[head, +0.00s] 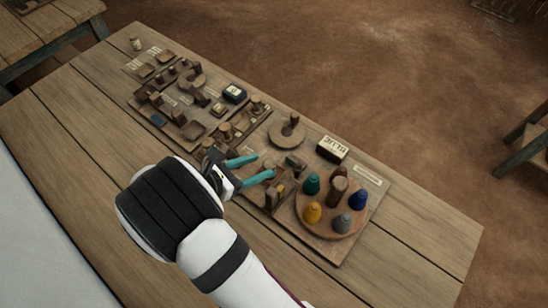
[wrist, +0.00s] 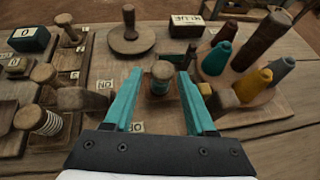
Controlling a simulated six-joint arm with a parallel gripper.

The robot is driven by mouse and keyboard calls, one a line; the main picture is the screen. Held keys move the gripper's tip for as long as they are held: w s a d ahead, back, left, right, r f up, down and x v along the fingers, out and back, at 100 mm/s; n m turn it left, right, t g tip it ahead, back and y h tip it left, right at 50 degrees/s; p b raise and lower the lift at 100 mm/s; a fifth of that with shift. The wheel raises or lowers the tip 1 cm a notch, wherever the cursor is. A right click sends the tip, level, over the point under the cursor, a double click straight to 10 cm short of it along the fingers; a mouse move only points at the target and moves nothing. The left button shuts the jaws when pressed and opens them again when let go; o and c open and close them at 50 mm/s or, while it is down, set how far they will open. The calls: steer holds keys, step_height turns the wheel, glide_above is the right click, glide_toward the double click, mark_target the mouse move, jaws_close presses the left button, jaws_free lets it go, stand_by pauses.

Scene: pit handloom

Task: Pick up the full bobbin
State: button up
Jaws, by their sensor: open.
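My gripper (head: 264,167) is open over the sorting board; its two teal fingers also show in the wrist view (wrist: 159,88). Nothing is held. Another wooden-topped spool (wrist: 42,120) with pale coiled thread stands at the left of the wrist view, outside the fingers. I cannot tell from the small labels which bobbin is named full. In the head view, the fingers partly cover this part of the board.
Right of the fingers stands a round wooden stand (head: 329,229) with several coloured thread cones and a thick post (head: 338,190). A round disc with a peg (head: 287,132) and a labelled box (head: 332,148) stand behind. The table's front right (head: 420,260) is clear.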

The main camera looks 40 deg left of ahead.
mark_target(277, 168)
steer(key=x, duration=0.7)
steer(key=shift+w+d+f, duration=0.15)
steer(key=shift+w+d, duration=0.1)
jaws_close()
